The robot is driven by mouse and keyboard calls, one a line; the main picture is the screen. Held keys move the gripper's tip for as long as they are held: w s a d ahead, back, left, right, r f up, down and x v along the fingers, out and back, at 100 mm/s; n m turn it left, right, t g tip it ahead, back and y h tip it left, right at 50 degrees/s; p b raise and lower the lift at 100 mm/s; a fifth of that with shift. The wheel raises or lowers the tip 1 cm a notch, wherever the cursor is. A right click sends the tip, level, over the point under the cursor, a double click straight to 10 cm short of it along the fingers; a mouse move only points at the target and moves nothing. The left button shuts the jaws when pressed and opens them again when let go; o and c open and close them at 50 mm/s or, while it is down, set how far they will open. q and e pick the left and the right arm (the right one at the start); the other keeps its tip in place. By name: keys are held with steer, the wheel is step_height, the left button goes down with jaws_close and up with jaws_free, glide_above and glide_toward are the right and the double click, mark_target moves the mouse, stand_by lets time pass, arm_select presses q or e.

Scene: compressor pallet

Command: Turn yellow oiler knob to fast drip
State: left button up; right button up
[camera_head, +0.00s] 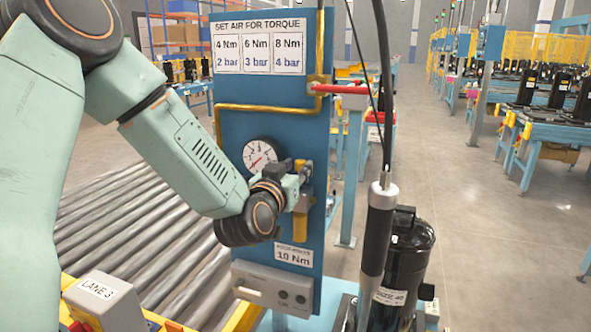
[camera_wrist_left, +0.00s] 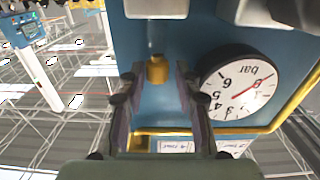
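A blue panel (camera_head: 235,118) stands upright in front of me with a round pressure gauge (camera_head: 262,155) on it. The yellow oiler knob (camera_wrist_left: 157,69) shows in the left wrist view, right of centre-left, against the blue panel. My left gripper (camera_wrist_left: 156,82) is open, with one finger on each side of the knob; a gap shows between each finger and the knob. In the head view the left gripper (camera_head: 291,178) is at the panel, just right of the gauge, and its fingers partly hide the fittings there. The gauge also shows in the wrist view (camera_wrist_left: 250,84). My right gripper is not in view.
A red-handled valve (camera_head: 341,89) sits on the yellow pipe at upper right. A hanging tool (camera_head: 377,235) on a cable and a black compressor (camera_head: 409,252) stand right of the panel. A roller conveyor (camera_head: 120,225) runs at left. A lane 3 box (camera_head: 98,293) is at lower left.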

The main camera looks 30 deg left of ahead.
arm_select(q)
steer(key=shift+d+r, duration=0.15)
steer(key=shift+d, duration=0.15)
steer(key=c, duration=0.3)
steer(key=shift+a, duration=0.2)
steer(key=c, duration=0.3)
steer(key=shift+d, duration=0.1)
jaws_close()
steer(key=o, duration=0.6)
jaws_free()
steer(key=shift+o, duration=0.2)
